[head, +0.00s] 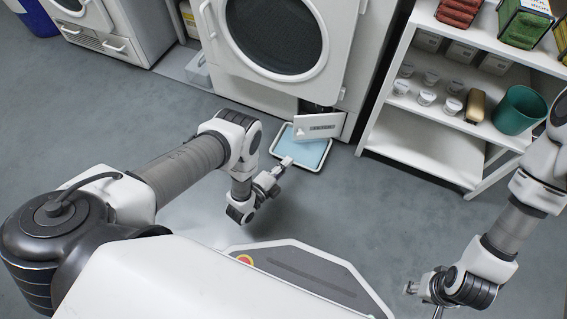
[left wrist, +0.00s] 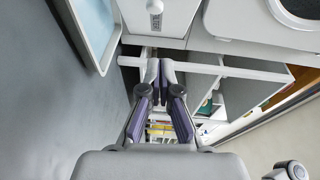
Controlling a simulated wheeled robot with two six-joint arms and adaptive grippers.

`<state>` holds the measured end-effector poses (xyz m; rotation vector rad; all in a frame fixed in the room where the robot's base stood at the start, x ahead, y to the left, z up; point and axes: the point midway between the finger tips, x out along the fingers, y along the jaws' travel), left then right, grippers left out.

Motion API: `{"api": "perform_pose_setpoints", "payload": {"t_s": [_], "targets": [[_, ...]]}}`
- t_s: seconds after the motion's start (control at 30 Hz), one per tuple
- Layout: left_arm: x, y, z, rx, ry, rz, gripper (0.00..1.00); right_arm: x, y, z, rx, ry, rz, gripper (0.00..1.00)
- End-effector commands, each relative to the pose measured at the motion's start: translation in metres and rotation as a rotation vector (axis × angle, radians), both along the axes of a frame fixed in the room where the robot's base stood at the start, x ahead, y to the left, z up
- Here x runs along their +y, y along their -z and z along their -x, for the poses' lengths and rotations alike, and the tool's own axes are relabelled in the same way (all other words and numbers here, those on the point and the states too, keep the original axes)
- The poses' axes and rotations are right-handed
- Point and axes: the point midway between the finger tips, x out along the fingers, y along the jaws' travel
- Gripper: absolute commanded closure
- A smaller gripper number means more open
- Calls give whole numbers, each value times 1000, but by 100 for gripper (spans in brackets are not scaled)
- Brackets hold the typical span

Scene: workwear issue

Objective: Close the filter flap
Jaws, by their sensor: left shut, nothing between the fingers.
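The filter flap (head: 322,126) is a white panel with a grey label at the bottom right of the white dryer (head: 270,85). It stands open, tilted out, with a dark gap behind its upper edge. My right gripper (head: 422,298) is far off at lower right, too small to judge.
A white-rimmed tray with a blue inside (head: 273,151) lies on the floor below the flap. A white shelf unit (head: 415,158) with cups, a green bin (head: 519,110) and folded clothes stands at right.

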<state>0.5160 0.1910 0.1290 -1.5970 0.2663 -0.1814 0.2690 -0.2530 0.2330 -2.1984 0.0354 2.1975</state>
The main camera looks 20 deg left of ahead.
Motion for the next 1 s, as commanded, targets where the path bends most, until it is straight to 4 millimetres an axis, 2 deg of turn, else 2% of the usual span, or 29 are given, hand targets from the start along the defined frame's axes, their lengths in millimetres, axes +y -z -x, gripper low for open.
{"api": "perform_pose_setpoints", "payload": {"t_s": [0.03,0.27,0.43,0.6,1.0], "targets": [[-4,5,-12,-5,2,2,100,0,12,0,0,0,0,60],[-18,8,-61,-5,2,2,100,0,37,-1,-2,4,0,60],[-6,9,-86,-3,1,2,100,-1,53,-2,-5,7,1,60],[0,7,-97,-1,1,1,100,-1,57,-2,-6,9,1,60],[1,5,-97,-1,4,1,100,-1,55,-2,-6,9,1,60]]}}
